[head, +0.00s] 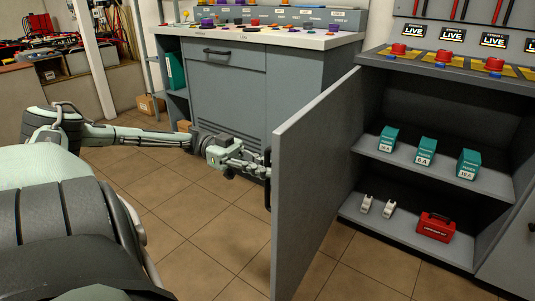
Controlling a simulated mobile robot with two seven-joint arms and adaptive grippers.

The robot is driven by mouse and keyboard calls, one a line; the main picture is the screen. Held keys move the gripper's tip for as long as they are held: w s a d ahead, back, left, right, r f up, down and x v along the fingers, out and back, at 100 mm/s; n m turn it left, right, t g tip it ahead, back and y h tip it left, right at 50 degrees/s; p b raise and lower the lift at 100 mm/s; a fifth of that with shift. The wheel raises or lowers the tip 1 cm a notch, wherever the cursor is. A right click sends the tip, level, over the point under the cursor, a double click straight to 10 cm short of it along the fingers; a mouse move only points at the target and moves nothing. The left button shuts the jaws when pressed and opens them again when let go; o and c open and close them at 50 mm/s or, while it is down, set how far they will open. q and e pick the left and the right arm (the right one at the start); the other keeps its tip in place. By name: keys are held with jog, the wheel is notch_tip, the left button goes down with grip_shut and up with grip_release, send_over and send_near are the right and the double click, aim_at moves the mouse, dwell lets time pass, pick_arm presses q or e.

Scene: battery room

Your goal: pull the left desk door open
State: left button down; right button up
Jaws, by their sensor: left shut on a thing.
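The left desk door (315,180) is a grey panel that stands swung out from the desk cabinet (367,94) on the right. Its dark handle (267,190) is on the door's left edge, facing left. My left gripper (261,169) reaches in from the left and is shut on the handle. Its fingertips are partly hidden at the handle. The cabinet's inside shows, with teal boxes (426,151) on the upper shelf and a red case (436,226) below. My right gripper is not in view.
A grey cabinet with a control top (262,37) stands behind my left gripper. The tiled floor (205,225) is clear left of the door. Red buttons (444,57) line the right desk top. Two small white items (366,204) lie on the lower shelf. A cardboard box (150,104) is at the back.

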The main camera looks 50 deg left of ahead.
pick_arm(q)
jog(key=c, duration=1.6)
grip_release()
jog(key=v, duration=1.2)
jog(key=shift+s, duration=0.1)
